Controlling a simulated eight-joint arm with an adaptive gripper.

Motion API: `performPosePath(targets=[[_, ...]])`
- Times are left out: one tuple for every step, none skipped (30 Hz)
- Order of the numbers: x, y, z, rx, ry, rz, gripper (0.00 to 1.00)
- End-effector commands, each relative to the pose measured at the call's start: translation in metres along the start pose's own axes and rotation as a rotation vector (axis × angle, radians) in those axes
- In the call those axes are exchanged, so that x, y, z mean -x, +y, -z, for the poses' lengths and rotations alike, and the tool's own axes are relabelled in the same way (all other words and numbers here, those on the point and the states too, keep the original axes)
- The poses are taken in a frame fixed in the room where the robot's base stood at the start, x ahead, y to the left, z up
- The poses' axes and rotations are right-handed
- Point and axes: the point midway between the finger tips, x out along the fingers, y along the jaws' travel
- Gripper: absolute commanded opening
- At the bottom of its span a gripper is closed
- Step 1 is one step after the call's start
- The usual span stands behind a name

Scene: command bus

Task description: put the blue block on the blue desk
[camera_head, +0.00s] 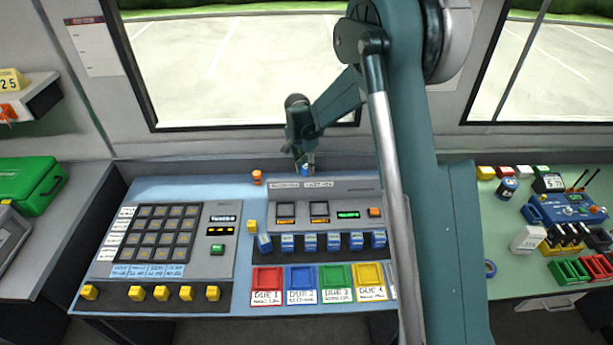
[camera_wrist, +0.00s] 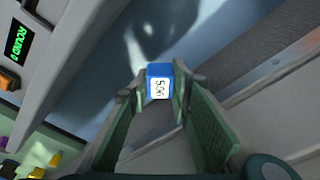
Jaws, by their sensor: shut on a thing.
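My gripper (camera_head: 303,165) is shut on a small blue block (camera_head: 307,172). In the wrist view the blue block (camera_wrist: 159,71) sits between the two fingertips of my gripper (camera_wrist: 158,88), with a white label facing the camera. The blue desk (camera_head: 165,188) has a light blue top and stands in the middle of the head view. The block is at the desk's back edge, behind the right console. The blue desk top (camera_wrist: 185,25) also shows behind the block in the wrist view. I cannot tell whether the block touches the desk.
A keypad console (camera_head: 170,235) and a display console (camera_head: 318,208) cover much of the desk. An orange item (camera_head: 257,177) stands left of the block. Coloured trays (camera_head: 301,280) lie along the front. A green desk (camera_head: 510,255) with devices is at right. A window is behind.

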Motion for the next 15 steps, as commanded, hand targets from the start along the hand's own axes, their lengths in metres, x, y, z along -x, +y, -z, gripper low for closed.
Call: performPosePath(targets=[[0.0, 0.0, 0.0, 0.0, 0.0, 0.0, 0.09], [0.0, 0.0, 0.0, 0.0, 0.0, 0.0, 0.09], [0.0, 0.0, 0.0, 0.0, 0.0, 0.0, 0.09], [0.0, 0.0, 0.0, 0.0, 0.0, 0.0, 0.09], [0.0, 0.0, 0.0, 0.0, 0.0, 0.0, 0.09], [0.0, 0.0, 0.0, 0.0, 0.0, 0.0, 0.09], [0.0, 0.0, 0.0, 0.0, 0.0, 0.0, 0.09], [-0.001, 0.0, 0.0, 0.0, 0.0, 0.0, 0.09], [-0.002, 0.0, 0.0, 0.0, 0.0, 0.0, 0.09], [-0.004, 0.0, -0.001, 0.0, 0.0, 0.0, 0.09], [-0.006, 0.0, -0.001, 0.0, 0.0, 0.0, 0.09], [-0.01, 0.0, -0.001, 0.0, 0.0, 0.0, 0.09], [-0.013, 0.0, -0.002, 0.0, 0.0, 0.0, 0.09], [-0.017, 0.0, -0.003, 0.0, 0.0, 0.0, 0.09], [-0.021, 0.0, -0.003, 0.0, 0.0, 0.0, 0.09]])
